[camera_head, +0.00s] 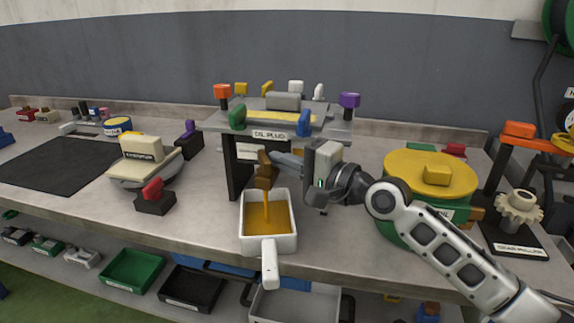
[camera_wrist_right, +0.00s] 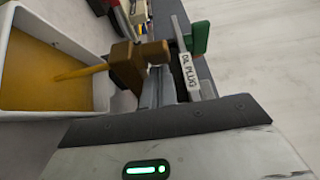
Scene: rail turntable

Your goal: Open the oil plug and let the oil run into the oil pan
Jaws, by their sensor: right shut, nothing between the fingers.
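The brown oil plug (camera_head: 264,172) sits under the front of a raised stand with an OIL PLUG label (camera_head: 270,134). An amber stream runs from it into the white oil pan (camera_head: 248,241), which has amber oil in it and a handle toward the front. The wrist view shows the plug (camera_wrist_right: 125,68) and the stream at the pan (camera_wrist_right: 92,118). My right gripper (camera_head: 280,158) is shut and empty, close to the right of the plug. Its fingers also show in the wrist view (camera_wrist_right: 168,88); I cannot tell whether they touch the plug. My left gripper is not in view.
The stand (camera_head: 343,131) carries several coloured knobs above the plug. A beige boat-shaped thing (camera_head: 145,165) and a black block with a red knob (camera_head: 153,203) stand at the left.

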